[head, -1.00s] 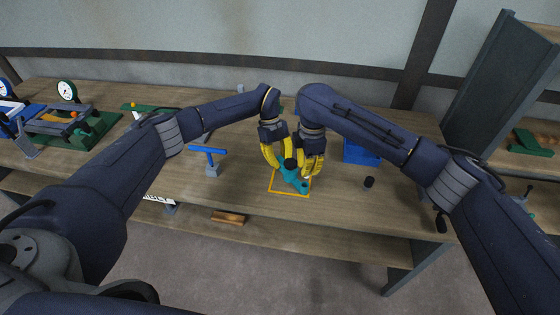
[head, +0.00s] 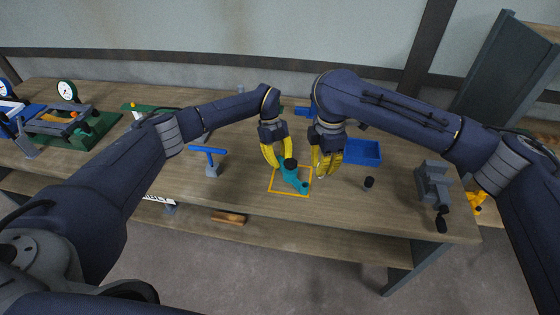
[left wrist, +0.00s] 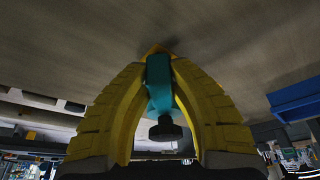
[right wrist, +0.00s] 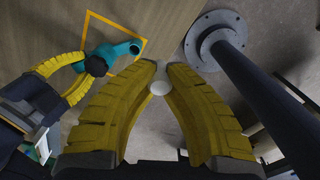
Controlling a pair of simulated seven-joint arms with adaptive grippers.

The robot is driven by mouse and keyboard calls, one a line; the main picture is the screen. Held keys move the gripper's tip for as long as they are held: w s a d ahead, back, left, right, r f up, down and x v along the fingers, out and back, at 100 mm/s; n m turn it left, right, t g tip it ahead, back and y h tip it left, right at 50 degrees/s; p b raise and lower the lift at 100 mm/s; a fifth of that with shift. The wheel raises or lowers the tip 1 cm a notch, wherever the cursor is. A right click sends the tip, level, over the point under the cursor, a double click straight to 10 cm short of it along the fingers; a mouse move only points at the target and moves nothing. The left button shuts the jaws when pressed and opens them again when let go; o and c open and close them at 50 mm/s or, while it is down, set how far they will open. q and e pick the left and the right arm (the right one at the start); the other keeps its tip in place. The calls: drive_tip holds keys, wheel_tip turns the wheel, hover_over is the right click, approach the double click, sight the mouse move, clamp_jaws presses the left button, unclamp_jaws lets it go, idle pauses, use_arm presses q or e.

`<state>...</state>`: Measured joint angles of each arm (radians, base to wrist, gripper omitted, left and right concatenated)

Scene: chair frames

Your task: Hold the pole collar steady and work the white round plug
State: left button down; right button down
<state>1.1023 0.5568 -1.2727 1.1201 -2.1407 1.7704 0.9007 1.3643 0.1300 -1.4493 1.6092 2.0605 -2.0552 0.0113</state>
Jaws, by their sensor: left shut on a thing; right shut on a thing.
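The teal pole collar (head: 291,178) with a black knob (head: 290,164) sits within the yellow outlined square on the bench. My left gripper (head: 277,163) is shut on the collar; in the left wrist view the teal body (left wrist: 159,82) is between its yellow fingers. My right gripper (head: 325,172) is to the right of the collar, apart from it. In the right wrist view its fingertips are shut on the white round plug (right wrist: 159,88). The plug is mostly hidden by the fingers in the head view.
A blue bin (head: 362,152) stands behind and right of my right gripper. A small black cylinder (head: 369,182) and a grey vise-like block (head: 433,185) are to the right. The bench's front edge is close.

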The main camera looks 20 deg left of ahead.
use_arm(q)
drive_tip(key=shift+f, duration=0.1)
drive_tip(key=c, duration=1.2)
unclamp_jaws()
drive_tip(key=v, duration=1.2)
